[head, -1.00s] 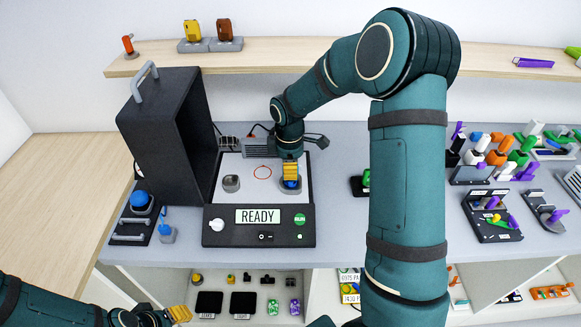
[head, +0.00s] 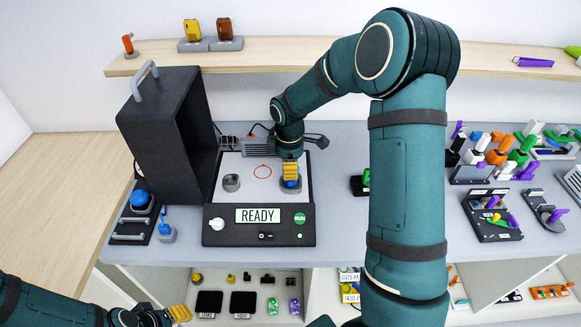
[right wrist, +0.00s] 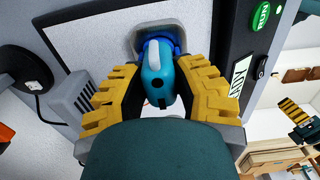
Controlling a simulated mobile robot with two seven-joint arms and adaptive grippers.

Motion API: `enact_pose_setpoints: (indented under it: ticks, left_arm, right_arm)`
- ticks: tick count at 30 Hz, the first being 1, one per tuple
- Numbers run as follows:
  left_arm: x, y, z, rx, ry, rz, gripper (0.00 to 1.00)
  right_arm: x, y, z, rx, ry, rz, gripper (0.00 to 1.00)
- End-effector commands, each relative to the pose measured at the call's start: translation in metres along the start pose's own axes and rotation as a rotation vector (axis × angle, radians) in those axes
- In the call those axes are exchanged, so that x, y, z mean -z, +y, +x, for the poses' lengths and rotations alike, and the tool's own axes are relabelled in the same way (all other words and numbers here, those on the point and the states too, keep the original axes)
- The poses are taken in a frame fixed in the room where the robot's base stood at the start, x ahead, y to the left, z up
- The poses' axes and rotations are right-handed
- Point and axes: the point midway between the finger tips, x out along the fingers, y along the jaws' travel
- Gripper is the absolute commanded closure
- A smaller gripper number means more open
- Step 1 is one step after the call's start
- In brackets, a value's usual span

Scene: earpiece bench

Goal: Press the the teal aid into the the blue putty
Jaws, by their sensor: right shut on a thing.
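The teal aid (right wrist: 159,75) is between the yellow fingers of my right gripper (right wrist: 158,92), which is shut on it. It also shows as my right gripper (head: 290,172) over the right-hand cup in the head view. The blue putty (right wrist: 150,42) sits in a grey cup (right wrist: 165,28) at the far end of the aid. The aid's far end meets the putty in the picture; how deep it sits is hidden. The blue putty (head: 291,183) shows just below the fingertips in the head view. My left gripper (head: 180,313) is low at the left, away from the bench, its opening unclear.
The cup stands on the white plate of a tester with a READY display (head: 258,216) and a green RUN button (head: 299,218). An empty grey cup (head: 232,183) is to its left. A dark open hood (head: 165,135) rises at the left. Cluttered racks (head: 490,215) fill the right.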

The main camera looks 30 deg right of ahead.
Motion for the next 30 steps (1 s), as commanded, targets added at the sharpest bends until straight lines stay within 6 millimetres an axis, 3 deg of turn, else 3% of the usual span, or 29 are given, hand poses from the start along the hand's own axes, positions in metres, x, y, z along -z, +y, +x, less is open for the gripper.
enact_pose_setpoints:
  ticks: [12, 13, 15, 26, 30]
  left_arm:
    - [0.000, 0.000, 0.000, 0.000, 0.000, 0.000, 0.53]
    - [0.000, 0.000, 0.000, 0.000, 0.000, 0.000, 0.53]
    - [0.000, 0.000, 0.000, 0.000, 0.000, 0.000, 0.53]
    - [0.000, 0.000, 0.000, 0.000, 0.000, 0.000, 0.53]
    - [0.000, 0.000, 0.000, 0.000, 0.000, 0.000, 0.53]
  right_arm:
    - [-0.001, -0.002, 0.003, 0.007, -0.003, 0.000, 1.00]
    - [-0.001, -0.002, 0.003, 0.007, -0.003, 0.000, 0.62]
    - [-0.001, -0.002, 0.003, 0.006, -0.003, 0.000, 0.37]
    - [0.000, -0.001, -0.001, 0.002, -0.001, 0.000, 0.37]
    - [0.000, 0.000, -0.015, -0.001, 0.001, 0.000, 0.37]
